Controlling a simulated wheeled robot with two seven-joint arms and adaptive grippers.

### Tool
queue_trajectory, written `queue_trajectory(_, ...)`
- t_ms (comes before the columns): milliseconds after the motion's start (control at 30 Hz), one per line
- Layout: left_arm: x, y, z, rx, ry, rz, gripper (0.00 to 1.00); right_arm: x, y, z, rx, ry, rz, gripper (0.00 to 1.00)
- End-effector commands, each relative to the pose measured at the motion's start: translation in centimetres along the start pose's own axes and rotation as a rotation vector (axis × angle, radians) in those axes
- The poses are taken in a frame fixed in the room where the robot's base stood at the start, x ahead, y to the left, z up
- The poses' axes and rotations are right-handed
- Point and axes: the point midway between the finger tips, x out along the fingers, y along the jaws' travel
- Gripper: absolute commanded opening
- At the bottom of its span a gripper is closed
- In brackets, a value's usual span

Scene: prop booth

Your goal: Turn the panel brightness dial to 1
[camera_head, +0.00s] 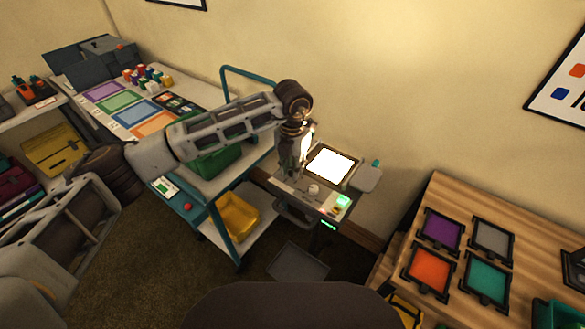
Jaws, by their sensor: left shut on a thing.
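The light panel unit (330,206) stands right of the cart, with a bright white lit square (331,166) on top. A small pale knob (313,190) and a green-lit display (342,201) show on its front strip. My left gripper (291,178) points down over the front left of that strip, left of the pale knob. It is shut on a dial there, which the fingers hide. The dial's marks and setting are too small and covered to read. My right gripper is not in view.
A wooden table (500,215) with colored framed squares stands right. A grey tray (298,264) lies low in front of the panel.

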Motion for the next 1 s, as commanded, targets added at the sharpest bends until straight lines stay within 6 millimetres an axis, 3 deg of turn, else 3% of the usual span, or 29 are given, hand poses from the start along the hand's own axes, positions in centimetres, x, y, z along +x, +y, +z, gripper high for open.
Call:
queue_trajectory(200, -0.1, 0.0, 0.1, 0.000, -0.002, 0.000, 0.00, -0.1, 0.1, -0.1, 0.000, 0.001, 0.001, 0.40)
queue_trajectory(233, -0.1, 0.0, 0.1, 0.000, -0.002, 0.000, 0.26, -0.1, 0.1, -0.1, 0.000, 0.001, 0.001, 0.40)
queue_trajectory(400, -0.1, 0.0, 0.0, 0.001, -0.001, 0.000, 0.46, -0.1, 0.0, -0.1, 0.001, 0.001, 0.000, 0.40)
queue_trajectory(767, -0.2, 0.0, 0.0, 0.001, 0.000, 0.000, 0.46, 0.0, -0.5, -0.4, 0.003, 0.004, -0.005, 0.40)
queue_trajectory(1000, -1.6, 0.0, 0.1, 0.001, -0.002, 0.001, 0.46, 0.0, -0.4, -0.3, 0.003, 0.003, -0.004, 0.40)
